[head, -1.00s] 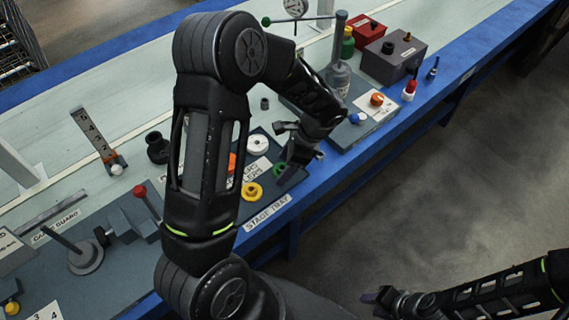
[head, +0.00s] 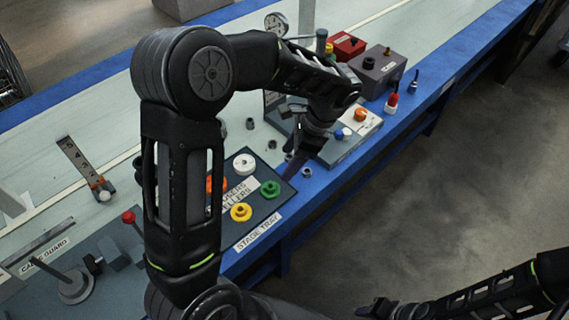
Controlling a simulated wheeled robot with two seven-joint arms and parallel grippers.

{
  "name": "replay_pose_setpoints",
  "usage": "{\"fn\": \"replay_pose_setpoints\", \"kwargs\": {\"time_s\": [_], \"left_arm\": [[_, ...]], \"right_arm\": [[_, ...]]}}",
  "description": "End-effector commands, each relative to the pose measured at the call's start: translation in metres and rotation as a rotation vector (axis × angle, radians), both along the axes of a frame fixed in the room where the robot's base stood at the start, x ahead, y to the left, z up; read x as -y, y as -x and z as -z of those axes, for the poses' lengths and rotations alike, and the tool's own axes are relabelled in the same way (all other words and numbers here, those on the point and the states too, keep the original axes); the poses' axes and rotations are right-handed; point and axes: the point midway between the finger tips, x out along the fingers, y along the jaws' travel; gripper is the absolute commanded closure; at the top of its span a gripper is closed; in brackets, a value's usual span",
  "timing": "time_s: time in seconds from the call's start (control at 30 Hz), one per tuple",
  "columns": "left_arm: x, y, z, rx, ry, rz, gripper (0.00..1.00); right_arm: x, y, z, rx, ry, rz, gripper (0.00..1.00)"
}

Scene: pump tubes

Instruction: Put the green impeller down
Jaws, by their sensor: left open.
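The green impeller (head: 270,189) lies on the dark stage tray (head: 262,212), at its right side, with nothing touching it from above. A yellow impeller (head: 241,212) lies to its lower left and a white one (head: 244,164) to its upper left. An orange part (head: 213,184) is partly hidden behind my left arm. My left gripper (head: 293,170) is open and empty, just up and right of the green impeller and apart from it. My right gripper (head: 366,309) is low at the bottom of the view, over the floor, away from the bench; its jaws are too dark to read.
Right of my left gripper is a plate with an orange knob (head: 361,115) and a blue knob. Behind it stand a grey box (head: 378,70) and a red box (head: 345,46). A red-capped bottle (head: 391,103) stands near the blue bench edge.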

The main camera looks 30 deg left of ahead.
Motion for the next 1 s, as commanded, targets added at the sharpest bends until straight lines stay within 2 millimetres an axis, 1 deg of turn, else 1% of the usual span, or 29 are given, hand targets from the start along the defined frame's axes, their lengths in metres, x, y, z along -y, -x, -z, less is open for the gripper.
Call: {"fn": "replay_pose_setpoints", "kwargs": {"time_s": [0.57,0.67,0.77,0.87,0.97,1.0], "left_arm": [[0.000,0.000,0.000,0.000,0.000,-0.001,0.31],[0.002,0.000,0.002,0.003,0.007,-0.004,0.31],[0.012,0.000,0.016,0.021,0.043,-0.020,0.31],[0.036,0.001,0.045,0.059,0.121,-0.066,0.31],[0.071,0.004,0.083,0.117,0.242,-0.160,0.31],[0.087,0.006,0.098,0.142,0.296,-0.213,0.31]], "right_arm": [[0.000,0.000,0.000,0.000,0.000,0.000,0.64],[0.000,0.000,0.000,0.000,0.000,0.000,0.64],[0.000,0.000,0.000,0.000,0.000,0.000,0.64],[0.000,0.000,0.000,0.000,0.000,0.000,0.64],[0.000,0.000,0.000,0.000,0.000,0.000,0.64],[0.000,0.000,0.000,0.000,0.000,0.000,0.64]]}}
